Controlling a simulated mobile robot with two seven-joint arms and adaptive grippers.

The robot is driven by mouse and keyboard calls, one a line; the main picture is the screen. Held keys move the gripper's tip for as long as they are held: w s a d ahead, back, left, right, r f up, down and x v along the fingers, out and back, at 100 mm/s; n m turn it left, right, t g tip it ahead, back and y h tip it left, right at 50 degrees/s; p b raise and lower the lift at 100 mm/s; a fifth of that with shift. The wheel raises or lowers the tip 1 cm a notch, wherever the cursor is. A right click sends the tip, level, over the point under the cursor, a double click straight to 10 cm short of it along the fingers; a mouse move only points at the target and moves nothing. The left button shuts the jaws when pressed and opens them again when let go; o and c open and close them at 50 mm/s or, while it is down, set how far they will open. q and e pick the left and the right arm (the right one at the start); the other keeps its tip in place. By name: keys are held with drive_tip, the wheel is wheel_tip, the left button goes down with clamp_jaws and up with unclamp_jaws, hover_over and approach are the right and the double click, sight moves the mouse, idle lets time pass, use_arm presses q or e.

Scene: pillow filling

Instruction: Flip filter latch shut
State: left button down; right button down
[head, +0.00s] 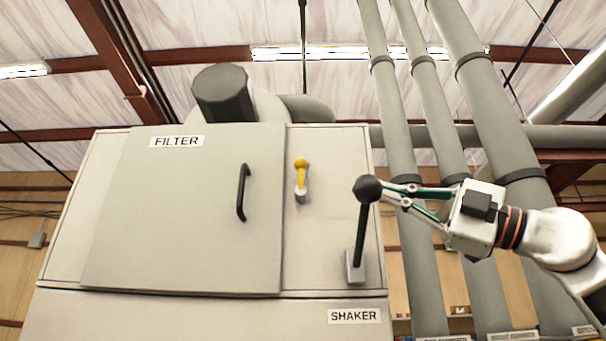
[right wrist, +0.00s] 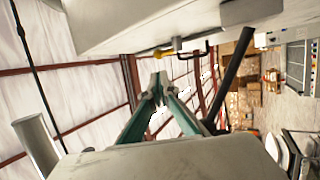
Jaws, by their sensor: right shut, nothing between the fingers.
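The filter latch (head: 301,176) is a short yellow lever with a round knob, on the grey cabinet front right of the filter door (head: 200,230). It points up from its grey pivot. In the right wrist view the yellow latch (right wrist: 164,53) shows beyond the fingertips. The door lies against the cabinet and has a black handle (head: 242,192). My right gripper (head: 388,190) is shut and empty, right of the latch and apart from it. Its fingertips (right wrist: 158,86) meet in the right wrist view. My left gripper is not in view.
A black shaker lever (head: 362,232) with a ball knob stands between the latch and my right gripper in the head view. Its knob overlaps the fingertips; I cannot tell whether they touch. Thick grey pipes (head: 408,240) run upright behind my right arm.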

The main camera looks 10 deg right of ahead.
drive_tip(key=shift+r, duration=0.15)
drive_tip(key=shift+d, duration=0.1)
drive_tip(key=p, duration=0.4)
approach(307, 166)
drive_tip(key=x, duration=0.5)
drive_tip(key=shift+w+a+r, duration=0.2)
drive_tip(key=shift+a, duration=0.1)
drive_tip(key=shift+w+a+r, duration=0.15)
drive_tip(key=shift+w+a, duration=0.15)
drive_tip(key=shift+a, duration=0.05)
drive_tip(key=shift+a, duration=0.1)
